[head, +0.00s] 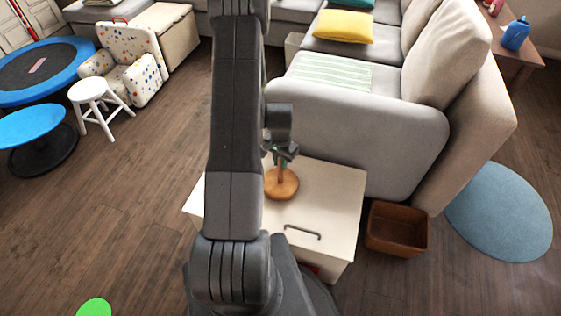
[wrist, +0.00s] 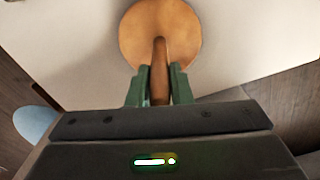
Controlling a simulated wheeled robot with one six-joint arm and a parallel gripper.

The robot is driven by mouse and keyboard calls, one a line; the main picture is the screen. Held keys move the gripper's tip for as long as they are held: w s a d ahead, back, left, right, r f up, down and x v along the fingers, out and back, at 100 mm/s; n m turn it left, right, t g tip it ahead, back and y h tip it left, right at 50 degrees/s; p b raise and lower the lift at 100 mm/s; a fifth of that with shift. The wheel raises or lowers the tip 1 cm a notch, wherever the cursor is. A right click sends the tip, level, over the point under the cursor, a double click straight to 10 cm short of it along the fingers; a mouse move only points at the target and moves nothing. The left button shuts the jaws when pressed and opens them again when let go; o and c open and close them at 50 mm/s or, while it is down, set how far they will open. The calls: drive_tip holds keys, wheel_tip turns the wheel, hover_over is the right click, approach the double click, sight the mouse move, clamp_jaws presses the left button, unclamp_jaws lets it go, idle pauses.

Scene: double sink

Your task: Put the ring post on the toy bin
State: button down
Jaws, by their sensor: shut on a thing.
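The ring post (head: 281,186) is a wooden peg on a round, flat base. It is upright at the white lidded box with a dark handle (head: 335,205), which looks like the toy bin. My gripper (head: 282,158) points down over the box and is shut on the peg. In the wrist view, the green fingers of my gripper (wrist: 160,75) press both sides of the peg, and the round base (wrist: 160,25) shows against the pale lid (wrist: 60,35). I cannot tell whether the base touches the lid. My arm hides the box's left middle.
A grey sofa (head: 355,130) stands right behind the box. A brown basket (head: 397,228) is on the floor to its right, near a round blue rug (head: 505,215). A white stool (head: 98,100), spotted armchair (head: 125,65) and blue trampoline (head: 40,70) are at the left.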

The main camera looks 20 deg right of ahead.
drive_tip(key=c, duration=1.3)
unclamp_jaws()
drive_tip(key=shift+r, duration=0.1)
wheel_tip(320, 180, up, 12)
drive_tip(key=shift+p, duration=0.9)
